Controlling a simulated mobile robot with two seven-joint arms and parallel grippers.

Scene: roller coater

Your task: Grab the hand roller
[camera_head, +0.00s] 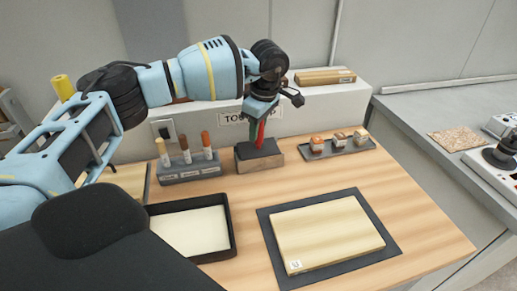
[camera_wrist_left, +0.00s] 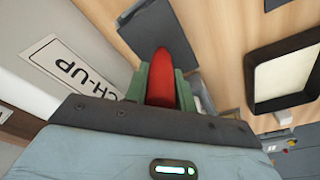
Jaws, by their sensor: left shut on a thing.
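The hand roller shows as a red upright handle (camera_head: 261,133) at the back middle of the wooden table. Its lower end is at a dark-topped wooden block (camera_head: 262,163); whether it touches or sits in the block I cannot tell. My left gripper (camera_head: 256,130) comes down from above with its green fingers around the handle. In the left wrist view the red handle (camera_wrist_left: 167,75) lies between the green fingers, and the gripper (camera_wrist_left: 162,85) is shut on it. The roller head is not clearly visible. My right gripper is not in view.
A rack (camera_head: 190,174) with three handled tools stands left of the block. A small tray (camera_head: 340,151) of small blocks stands right. A black-rimmed tray (camera_head: 232,236) and a pale board (camera_head: 327,233) on a dark mat (camera_head: 270,235) lie in front. A labelled wall ledge (camera_head: 330,98) is behind.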

